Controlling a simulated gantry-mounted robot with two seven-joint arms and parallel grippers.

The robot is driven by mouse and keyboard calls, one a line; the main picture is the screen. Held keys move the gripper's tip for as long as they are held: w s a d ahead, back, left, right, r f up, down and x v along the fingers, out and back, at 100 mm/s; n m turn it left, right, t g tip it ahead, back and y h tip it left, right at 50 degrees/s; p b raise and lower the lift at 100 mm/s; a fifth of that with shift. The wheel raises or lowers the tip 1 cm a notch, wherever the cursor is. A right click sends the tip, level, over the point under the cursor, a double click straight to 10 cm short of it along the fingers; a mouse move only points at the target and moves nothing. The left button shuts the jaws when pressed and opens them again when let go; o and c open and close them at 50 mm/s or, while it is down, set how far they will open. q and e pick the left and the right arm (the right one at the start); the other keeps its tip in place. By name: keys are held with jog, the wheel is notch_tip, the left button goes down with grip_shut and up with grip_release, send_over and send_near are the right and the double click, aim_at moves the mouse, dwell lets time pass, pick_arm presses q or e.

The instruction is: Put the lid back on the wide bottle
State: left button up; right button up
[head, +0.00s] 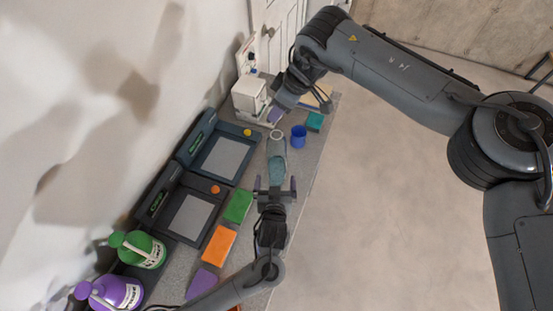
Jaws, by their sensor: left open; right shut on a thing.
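The wide bottle (277,159), a bluish see-through one, stands on the grey counter. Its pale round mouth is at the top, with no lid visible on it. My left gripper (275,186) is open on the near side of the bottle, with its fingers spread at the bottle's lower end. I cannot tell whether they touch it. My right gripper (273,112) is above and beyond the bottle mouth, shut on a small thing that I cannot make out. I see no lid lying on the counter.
A blue cup (298,136) stands close to the bottle's right. Two dark scale-like devices (222,157) (191,216) are at the left. Green (238,206) and orange (219,244) sponges lie nearer. A white machine (249,96) stands behind. Green (146,251) and purple (119,293) bottles are lower left.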

pick_arm(q)
jog(key=x, duration=1)
jog(key=shift+w+f, duration=0.15)
jog(key=shift+w, duration=0.05)
jog(key=c, duration=1.5)
pick_arm(e)
jog(key=shift+d+f, duration=0.1)
jog(key=shift+f, duration=2.4)
jog(key=shift+f, duration=0.1)
jog(key=shift+f, duration=0.8)
jog(key=shift+f, duration=0.6)
